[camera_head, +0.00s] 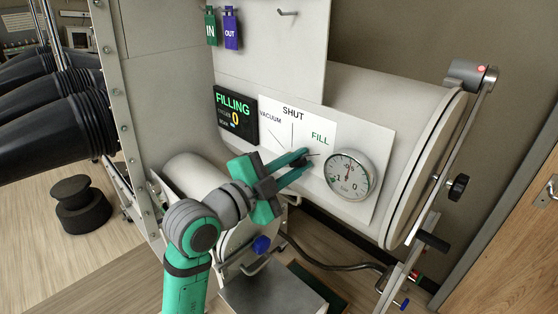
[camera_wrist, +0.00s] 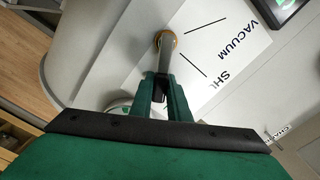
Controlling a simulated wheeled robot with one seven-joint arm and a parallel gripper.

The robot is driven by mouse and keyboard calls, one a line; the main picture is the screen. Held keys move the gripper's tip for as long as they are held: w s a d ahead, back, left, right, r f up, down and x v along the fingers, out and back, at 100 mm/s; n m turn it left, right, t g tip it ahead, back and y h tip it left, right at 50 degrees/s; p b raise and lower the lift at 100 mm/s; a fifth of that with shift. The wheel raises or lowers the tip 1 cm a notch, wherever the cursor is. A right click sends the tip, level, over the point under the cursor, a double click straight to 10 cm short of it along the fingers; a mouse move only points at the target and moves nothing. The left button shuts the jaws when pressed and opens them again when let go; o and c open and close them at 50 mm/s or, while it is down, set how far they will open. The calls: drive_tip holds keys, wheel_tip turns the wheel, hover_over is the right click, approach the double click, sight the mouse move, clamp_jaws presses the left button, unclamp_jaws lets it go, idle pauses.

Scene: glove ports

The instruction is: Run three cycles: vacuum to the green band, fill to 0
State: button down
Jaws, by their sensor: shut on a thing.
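My gripper (camera_head: 300,160) is shut on the valve handle (camera_wrist: 165,58), which shows in the wrist view as a grey lever on a brass-coloured collar. In the head view the fingers largely hide the handle, at the FILL side of the white plate (camera_head: 272,108) marked VACUUM, SHUT and FILL. The round gauge (camera_head: 348,176) is just right of the fingers; its needle is too small to read surely. The black display (camera_head: 236,113) reads FILLING in green with a yellow 0. The plate also shows in the wrist view (camera_wrist: 215,60).
A green IN tag (camera_head: 210,27) and a purple OUT tag (camera_head: 232,28) hang above the display. The large cylindrical chamber (camera_head: 385,100) with its round door is at right. Black gloves (camera_head: 70,125) stick out at left. A hose (camera_head: 325,260) runs below.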

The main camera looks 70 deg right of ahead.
drive_tip(key=shift+f, duration=0.15)
idle(0.4)
drive_tip(key=c, duration=1.7)
unclamp_jaws()
drive_tip(key=shift+a, duration=0.1)
drive_tip(key=v, duration=1)
drive_tip(key=shift+w+a, duration=0.1)
drive_tip(key=shift+a, duration=0.2)
